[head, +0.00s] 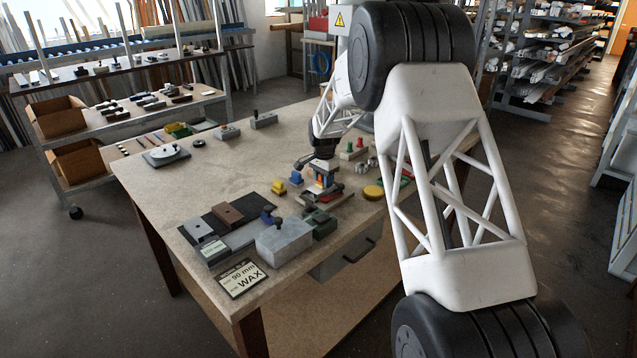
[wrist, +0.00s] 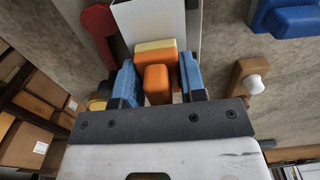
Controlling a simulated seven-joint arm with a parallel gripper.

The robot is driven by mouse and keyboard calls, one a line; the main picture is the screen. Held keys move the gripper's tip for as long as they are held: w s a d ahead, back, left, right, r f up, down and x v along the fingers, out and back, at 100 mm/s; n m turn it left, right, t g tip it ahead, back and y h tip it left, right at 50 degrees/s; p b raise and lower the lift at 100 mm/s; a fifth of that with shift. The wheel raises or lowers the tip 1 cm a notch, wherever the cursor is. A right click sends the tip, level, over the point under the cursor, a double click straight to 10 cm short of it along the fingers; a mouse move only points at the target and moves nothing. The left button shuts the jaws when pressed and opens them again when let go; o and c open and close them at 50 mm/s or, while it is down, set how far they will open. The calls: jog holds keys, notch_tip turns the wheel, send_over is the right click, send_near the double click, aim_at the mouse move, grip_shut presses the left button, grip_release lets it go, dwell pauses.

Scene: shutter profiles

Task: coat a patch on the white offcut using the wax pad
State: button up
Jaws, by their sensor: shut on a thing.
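The wax pad (wrist: 155,66) is an orange block with a yellow layer on its far side. My gripper (wrist: 158,80) is shut on it, with a blue finger on each side. The white offcut (wrist: 158,24) is a pale flat-faced piece just beyond the pad in the wrist view. I cannot tell whether pad and offcut touch. In the head view my gripper (head: 322,186) is low over the right part of the bench, with orange showing between its fingers. There I cannot make out the offcut clearly, and any coating on it is not visible.
The bench's middle left is clear.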

aim_at(313, 191)
jog(key=shift+w+d, duration=0.95)
jog(key=shift+s+a, duration=2.75)
jog(key=shift+a, duration=0.05)
notch_tip(313, 191, up, 8)
jog(key=shift+d, duration=0.1)
jog(key=shift+w+d, duration=1.2)
jog(key=shift+w, duration=0.1)
jog(key=shift+f, duration=0.1)
